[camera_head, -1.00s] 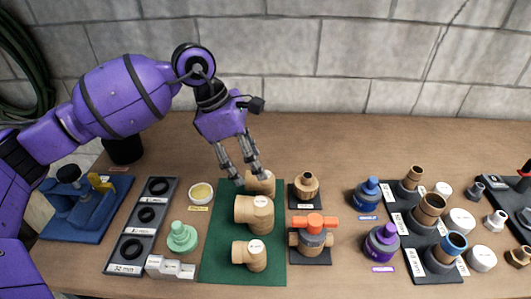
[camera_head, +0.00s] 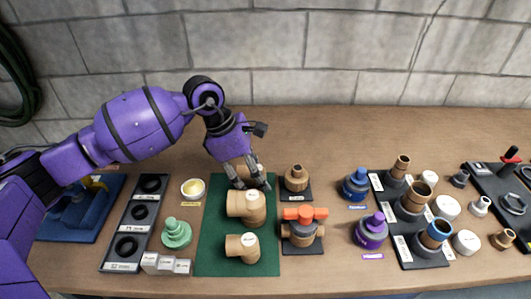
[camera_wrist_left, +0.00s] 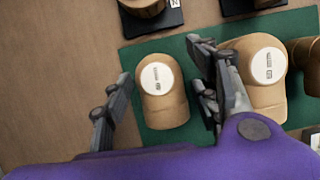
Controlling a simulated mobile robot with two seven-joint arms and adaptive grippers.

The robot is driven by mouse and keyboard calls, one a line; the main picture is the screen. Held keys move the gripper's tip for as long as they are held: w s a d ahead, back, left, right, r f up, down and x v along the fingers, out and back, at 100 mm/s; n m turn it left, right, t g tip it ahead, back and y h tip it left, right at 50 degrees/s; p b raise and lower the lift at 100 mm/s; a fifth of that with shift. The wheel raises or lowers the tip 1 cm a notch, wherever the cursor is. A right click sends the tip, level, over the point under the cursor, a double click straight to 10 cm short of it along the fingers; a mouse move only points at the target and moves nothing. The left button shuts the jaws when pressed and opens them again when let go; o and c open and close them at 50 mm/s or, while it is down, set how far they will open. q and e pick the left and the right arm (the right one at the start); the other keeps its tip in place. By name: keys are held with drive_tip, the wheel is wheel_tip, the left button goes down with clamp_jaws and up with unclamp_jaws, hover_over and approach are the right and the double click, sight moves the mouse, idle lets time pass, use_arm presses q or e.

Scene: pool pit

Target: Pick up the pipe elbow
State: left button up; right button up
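Several tan pipe fittings with round white labels lie on a green mat (camera_head: 208,250). The farthest, a short rounded elbow-like piece (camera_wrist_left: 163,98), is mostly hidden behind my fingers in the head view (camera_head: 256,172). My left gripper (camera_head: 245,184) is down at this piece. In the wrist view its fingers (camera_wrist_left: 160,65) are open on either side of it, with a gap at the left finger. The right finger lies between it and the larger middle fitting (camera_wrist_left: 265,75). The middle fitting (camera_head: 246,206) and a nearer one (camera_head: 242,247) lie toward me. My right gripper is not in view.
Right of the mat stand a tan fitting on a black plate (camera_head: 296,178) and an orange-handled valve (camera_head: 304,228). A block wall (camera_head: 330,60) stands behind.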

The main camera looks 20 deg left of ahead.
use_arm(q)
drive_tip(key=c, duration=1)
drive_tip(key=shift+r, duration=0.1)
